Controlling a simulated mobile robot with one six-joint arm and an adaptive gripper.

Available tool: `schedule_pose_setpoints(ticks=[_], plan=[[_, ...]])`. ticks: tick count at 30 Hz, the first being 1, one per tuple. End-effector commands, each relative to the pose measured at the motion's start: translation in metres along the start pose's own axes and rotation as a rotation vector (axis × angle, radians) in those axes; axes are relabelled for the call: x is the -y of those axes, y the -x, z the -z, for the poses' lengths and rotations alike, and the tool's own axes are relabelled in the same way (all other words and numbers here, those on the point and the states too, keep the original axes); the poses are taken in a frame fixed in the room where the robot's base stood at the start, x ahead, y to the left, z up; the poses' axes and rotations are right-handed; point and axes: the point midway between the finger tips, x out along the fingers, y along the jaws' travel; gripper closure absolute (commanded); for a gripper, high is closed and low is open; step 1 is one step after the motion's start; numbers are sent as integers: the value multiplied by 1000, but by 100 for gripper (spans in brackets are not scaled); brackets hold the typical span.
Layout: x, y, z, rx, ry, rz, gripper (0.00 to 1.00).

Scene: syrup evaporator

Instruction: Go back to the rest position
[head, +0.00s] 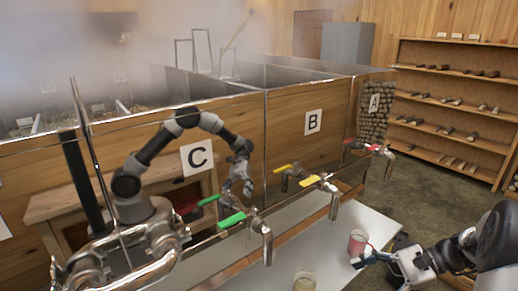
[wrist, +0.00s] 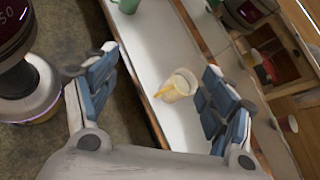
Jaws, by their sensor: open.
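My gripper (head: 383,250) is at the lower right of the head view, above the right side of the white table (head: 378,226). Its blue-padded fingers are spread wide in the wrist view (wrist: 160,62), with nothing held between them. A red cup (head: 357,242) stands on the table just left of the fingers in the head view. A yellowish cup (head: 304,282) stands nearer the bottom edge. In the wrist view a pale cup with yellow on it (wrist: 178,86) shows beyond the open fingers, apart from them.
The evaporator has panels marked C (head: 197,158), B (head: 313,122) and A (head: 375,103). Taps with green (head: 231,221), yellow (head: 327,186) and red (head: 361,146) handles stick out over the table. Its shiny front mirrors my arm. Shelves (head: 455,100) stand at the right; steam hangs at upper left.

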Motion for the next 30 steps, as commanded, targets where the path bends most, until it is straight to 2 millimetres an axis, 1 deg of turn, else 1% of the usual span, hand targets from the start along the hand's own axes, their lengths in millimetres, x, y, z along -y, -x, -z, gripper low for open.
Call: schedule_pose_setpoints(ticks=[1, 4, 6, 9, 11, 15, 18, 22, 27, 30], plan=[[0, -4, -26, -53, 63, -51, 24], [-8, -12, -64, -152, 180, -143, 24], [-16, -17, -89, -220, 265, -205, 24], [-31, -23, -122, -316, 393, -286, 24], [-41, -26, -140, -372, 475, -334, 24], [-69, -30, -175, -502, 671, -433, 24], [-91, -32, -195, -592, 818, -495, 24], [-118, -32, -213, -707, 1016, -567, 24], [-148, -30, -225, -839, 1254, -632, 24], [-159, -29, -227, -895, 1358, -655, 24]])
